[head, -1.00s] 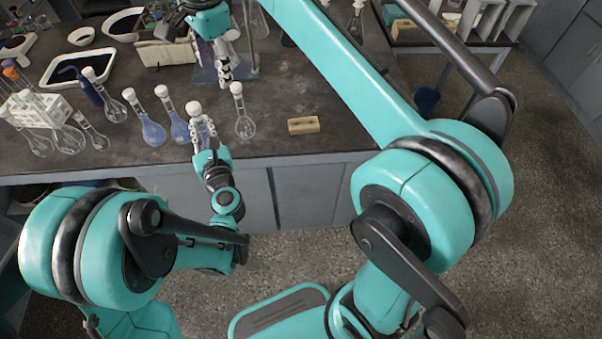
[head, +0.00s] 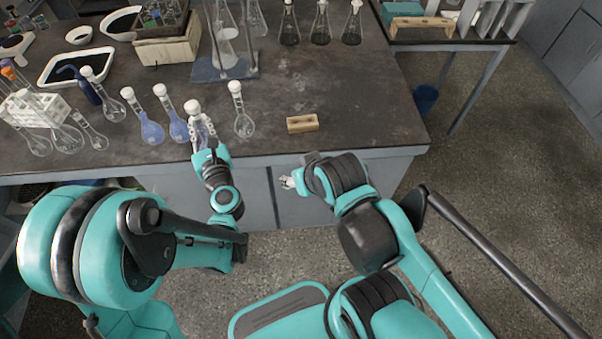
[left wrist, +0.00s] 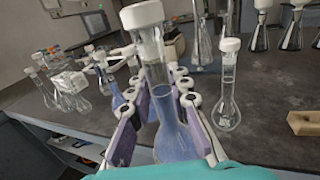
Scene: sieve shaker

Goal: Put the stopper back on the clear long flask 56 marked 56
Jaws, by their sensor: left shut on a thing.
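My left gripper (head: 201,134) is shut around the neck of a long-necked glass flask (head: 205,125) at the bench's front edge. In the left wrist view the held flask (left wrist: 172,130) looks pale bluish between the purple-padded fingers (left wrist: 160,112). A white stopper (left wrist: 142,14) sits on top of its neck; it also shows in the head view (head: 193,106). No number is readable on any flask. A clear flask (head: 244,125) with a white stopper stands just right of the held one. My right gripper (head: 288,183) is off the bench's front edge, small and partly hidden by its wrist.
Blue-liquid flasks (head: 152,131) and a white tube rack (head: 38,110) stand to the left. A wooden block (head: 302,123) lies to the right. The bench's right front is clear.

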